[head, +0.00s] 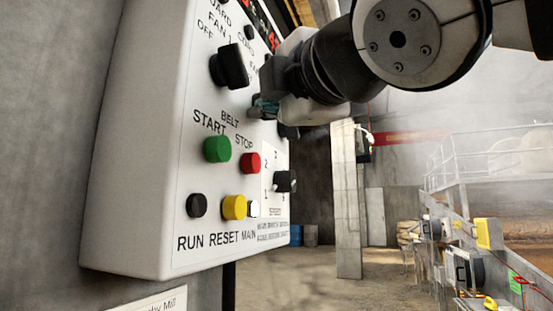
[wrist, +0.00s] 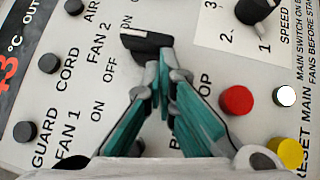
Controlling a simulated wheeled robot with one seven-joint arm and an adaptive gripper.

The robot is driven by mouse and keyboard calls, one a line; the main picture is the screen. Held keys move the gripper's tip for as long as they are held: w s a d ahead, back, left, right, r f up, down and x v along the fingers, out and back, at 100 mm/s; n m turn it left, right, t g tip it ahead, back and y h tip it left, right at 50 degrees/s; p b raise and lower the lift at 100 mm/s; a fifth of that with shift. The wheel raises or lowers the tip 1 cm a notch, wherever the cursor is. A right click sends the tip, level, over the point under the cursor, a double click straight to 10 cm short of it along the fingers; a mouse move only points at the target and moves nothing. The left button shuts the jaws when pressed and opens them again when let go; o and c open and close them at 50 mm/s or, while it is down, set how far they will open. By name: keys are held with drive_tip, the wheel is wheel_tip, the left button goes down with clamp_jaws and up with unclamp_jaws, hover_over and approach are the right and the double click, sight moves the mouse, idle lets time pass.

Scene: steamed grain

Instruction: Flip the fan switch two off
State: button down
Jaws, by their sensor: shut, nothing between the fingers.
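The fan 2 switch is a black rotary knob (wrist: 146,42) on the white control panel (head: 140,150). In the wrist view its grip bar runs nearly sideways, its left end by the ON label; the OFF label sits lower left. My gripper (wrist: 166,68) is shut and empty, its teal fingertips at the knob's lower right end. I cannot tell whether they touch it. In the head view my gripper (head: 262,108) is close to the panel face, right of the fan 1 knob (head: 232,68), and it covers most of the fan 2 area.
A black speed knob (head: 285,181) is at the panel's right. Open floor lies beyond the panel.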

drive_tip(key=shift+w+d+f+n+t+y+b, duration=0.25)
drive_tip(key=shift+n+y+b, duration=0.4)
drive_tip(key=shift+b, duration=0.8)
drive_tip(key=shift+w+a+f+n+t+y+b, duration=0.15)
drive_tip(key=shift+n+t+y+b, duration=0.25)
drive_tip(key=shift+n+b, duration=0.7)
drive_tip(key=shift+w+d+f+n+t+y+b, duration=0.1)
drive_tip(key=shift+f+n+t+y+b, duration=0.3)
drive_tip(key=shift+b, duration=1.35)
idle(1.5)
drive_tip(key=shift+w+b, duration=0.1)
drive_tip(key=shift+b, duration=0.35)
idle(1.6)
